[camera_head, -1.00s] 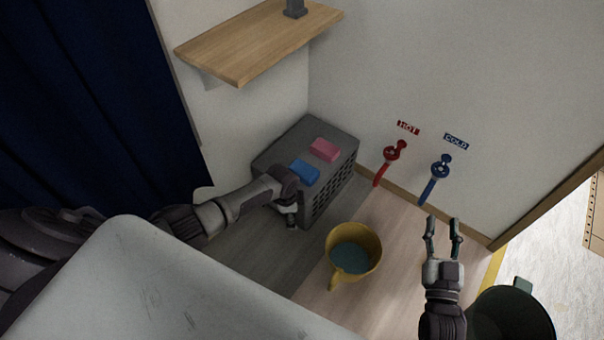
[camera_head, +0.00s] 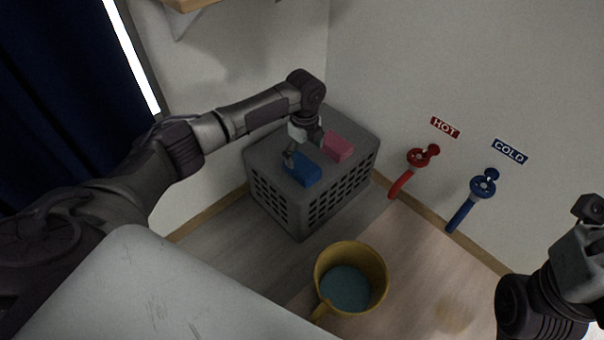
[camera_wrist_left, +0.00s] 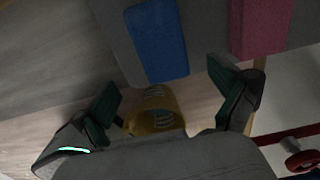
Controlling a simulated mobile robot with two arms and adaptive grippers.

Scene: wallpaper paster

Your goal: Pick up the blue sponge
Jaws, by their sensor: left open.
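The blue sponge (camera_head: 303,171) lies on top of the grey perforated crate (camera_head: 290,205). In the left wrist view the sponge (camera_wrist_left: 157,40) shows at the top, beyond and roughly between my fingers. My left gripper (camera_head: 303,152) is over the crate, at the sponge's far side in the head view; its fingers are spread and nothing is between them. Part of the sponge's upper edge is hidden by a finger, and I cannot tell whether they touch. My right gripper (camera_head: 590,215) is cut by the right edge, its fingers mostly out of frame.
A pink sponge (camera_head: 338,146) lies beside the blue one on the crate. A yellow bucket (camera_head: 351,255) with bluish contents stands on the floor in front. Red (camera_head: 417,160) and blue (camera_head: 482,186) taps stick out from the wall. Walls stand close behind the crate.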

